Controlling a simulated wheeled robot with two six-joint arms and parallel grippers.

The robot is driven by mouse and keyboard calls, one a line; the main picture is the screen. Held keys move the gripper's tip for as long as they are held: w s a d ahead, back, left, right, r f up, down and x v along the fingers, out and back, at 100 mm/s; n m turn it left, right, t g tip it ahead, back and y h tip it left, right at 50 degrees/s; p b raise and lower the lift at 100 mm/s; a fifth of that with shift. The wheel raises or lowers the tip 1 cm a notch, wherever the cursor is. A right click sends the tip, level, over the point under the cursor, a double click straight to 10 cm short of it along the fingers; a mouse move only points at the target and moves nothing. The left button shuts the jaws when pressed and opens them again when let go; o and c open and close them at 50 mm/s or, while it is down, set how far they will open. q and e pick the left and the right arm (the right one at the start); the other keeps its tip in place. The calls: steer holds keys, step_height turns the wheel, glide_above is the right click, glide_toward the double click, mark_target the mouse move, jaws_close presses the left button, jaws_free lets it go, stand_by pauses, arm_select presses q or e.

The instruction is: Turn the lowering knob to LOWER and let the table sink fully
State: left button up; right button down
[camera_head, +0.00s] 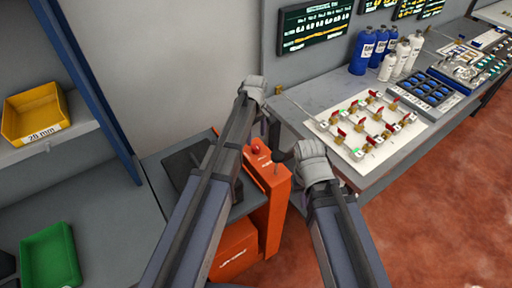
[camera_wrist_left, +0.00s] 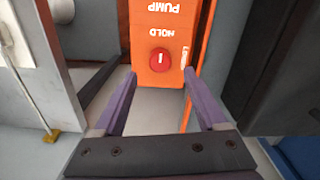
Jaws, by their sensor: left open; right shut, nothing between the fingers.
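The red lowering knob (camera_wrist_left: 160,59) has a white mark pointing along the panel's length. My left gripper (camera_wrist_left: 160,76) is open, its fingers on either side of the knob with visible gaps. In the head view my left gripper (camera_head: 253,88) is above the post. My right gripper (camera_head: 312,160) is shut and empty, right of the post.
A grey bench with a white valve board (camera_head: 350,150), blue bottles (camera_head: 362,52) and white bottles stands at the right. A shelf with a yellow bin (camera_head: 36,113) and a green bin (camera_head: 50,258) is at the left. Red floor is open at the lower right.

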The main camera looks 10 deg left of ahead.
mark_target(256, 146)
arm_select(q)
step_height(256, 146, down, 6)
steer(key=b, duration=0.4)
steer(key=shift+r+b, duration=0.25)
steer(key=shift+b, duration=0.05)
jaws_close()
